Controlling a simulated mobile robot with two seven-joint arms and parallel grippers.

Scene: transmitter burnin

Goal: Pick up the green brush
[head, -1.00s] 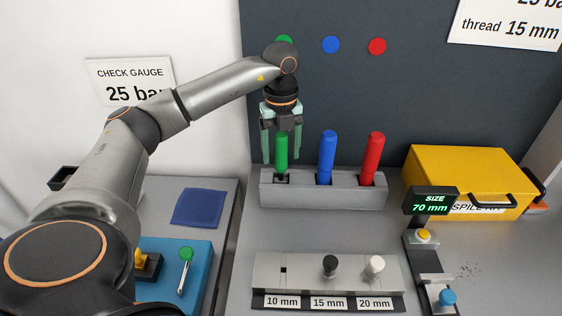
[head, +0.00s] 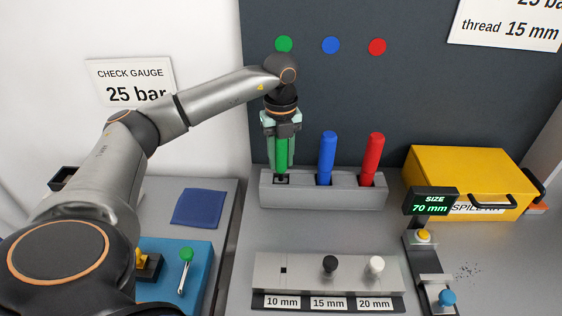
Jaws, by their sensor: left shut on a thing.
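The green brush (head: 281,158) stands upright in the left slot of the grey holder (head: 322,194) at the back of the bench. My left gripper (head: 281,162) comes down from above and is shut on the green handle, with a finger on each side. The lower end of the brush is hidden in the slot. My right gripper is not in the head view.
A blue brush (head: 327,155) and a red brush (head: 372,157) stand in the same holder, to the right. A yellow case (head: 465,178) is further right. A grey block with knobs (head: 325,272) and a size display (head: 430,202) are nearer. Bare bench lies between.

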